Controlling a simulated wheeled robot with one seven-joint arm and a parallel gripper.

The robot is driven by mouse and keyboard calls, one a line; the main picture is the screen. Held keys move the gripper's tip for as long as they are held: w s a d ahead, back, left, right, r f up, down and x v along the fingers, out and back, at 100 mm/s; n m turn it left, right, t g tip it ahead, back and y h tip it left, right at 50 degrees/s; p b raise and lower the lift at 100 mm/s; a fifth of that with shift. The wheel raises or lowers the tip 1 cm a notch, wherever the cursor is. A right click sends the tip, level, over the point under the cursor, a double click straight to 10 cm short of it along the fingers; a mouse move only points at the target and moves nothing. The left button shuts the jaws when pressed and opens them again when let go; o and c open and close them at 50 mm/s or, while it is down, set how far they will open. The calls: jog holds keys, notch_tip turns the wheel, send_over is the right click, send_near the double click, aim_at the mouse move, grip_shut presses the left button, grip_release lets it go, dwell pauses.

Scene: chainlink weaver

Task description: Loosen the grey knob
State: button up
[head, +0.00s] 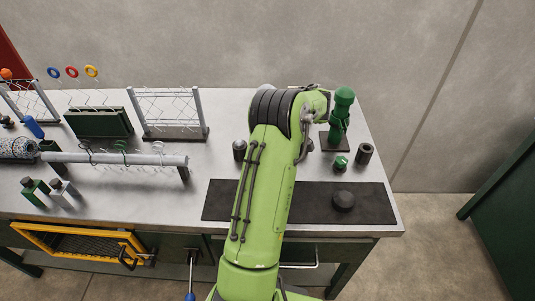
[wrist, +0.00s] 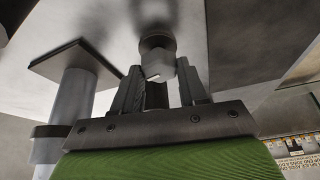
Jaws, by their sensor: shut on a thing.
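The grey knob (wrist: 160,62) shows in the wrist view as a small, faceted, grey piece between the fingertips. My gripper (wrist: 160,76) has one finger on each side of it and is shut on it. A rounded dark part shows beyond the knob against the pale surface. In the head view my green arm reaches over the bench and hides the gripper and the knob. I cannot tell from these frames how far the knob is turned.
A green post (head: 341,120) on a dark plate stands right of my arm, near a green knob (head: 341,162) and a dark cylinder (head: 365,153). A black disc (head: 343,201) lies on the dark mat (head: 385,207). A wire rack (head: 168,114) and horizontal bar (head: 115,158) stand left.

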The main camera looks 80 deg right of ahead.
jog(key=o, duration=1)
jog(key=p+v, duration=0.6)
jog(key=v, duration=0.9)
jog(key=shift+r+p, duration=0.3)
jog(key=shift+r, duration=0.05)
